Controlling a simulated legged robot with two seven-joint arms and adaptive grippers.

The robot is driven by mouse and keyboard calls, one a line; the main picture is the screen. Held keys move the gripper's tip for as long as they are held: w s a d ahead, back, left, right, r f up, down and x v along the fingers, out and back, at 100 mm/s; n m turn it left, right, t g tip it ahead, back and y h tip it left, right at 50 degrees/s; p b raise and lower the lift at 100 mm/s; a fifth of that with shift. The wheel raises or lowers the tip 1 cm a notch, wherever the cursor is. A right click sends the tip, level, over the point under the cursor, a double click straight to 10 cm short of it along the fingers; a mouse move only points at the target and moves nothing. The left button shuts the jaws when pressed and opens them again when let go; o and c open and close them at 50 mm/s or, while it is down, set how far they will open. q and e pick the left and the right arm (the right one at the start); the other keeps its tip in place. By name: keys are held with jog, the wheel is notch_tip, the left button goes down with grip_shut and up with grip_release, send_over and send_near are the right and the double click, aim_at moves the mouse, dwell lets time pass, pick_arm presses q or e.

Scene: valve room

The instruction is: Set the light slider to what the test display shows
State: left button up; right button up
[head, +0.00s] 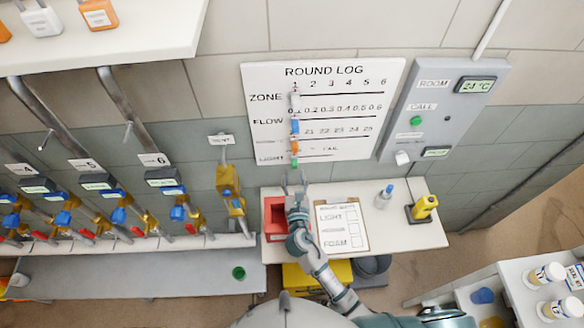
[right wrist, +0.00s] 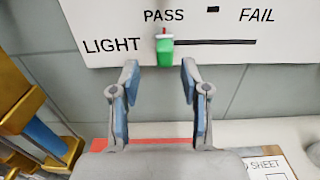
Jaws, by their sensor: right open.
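The light slider (head: 295,162) is a green knob on the bottom row of the white ROUND LOG board (head: 375,85). In the right wrist view the green light slider (right wrist: 165,51) sits at the left end of its slot, below PASS; FAIL is at the right. My right gripper (head: 294,180) is open and empty just below the slider; its fingers (right wrist: 160,77) show either side of and below the knob, apart from it. A small display (head: 436,153) is low on the grey wall panel (head: 440,100); its text is too small to read. My left gripper is out of view.
Below the board is a white shelf (head: 400,238) with a red bin (head: 275,218), a clipboard (head: 341,226), a small bottle (head: 384,194) and a yellow device (head: 423,207). Pipes and valves fill the left. The air before the board's right side is clear.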

jog(key=s, duration=0.7)
jog(key=shift+a, duration=0.15)
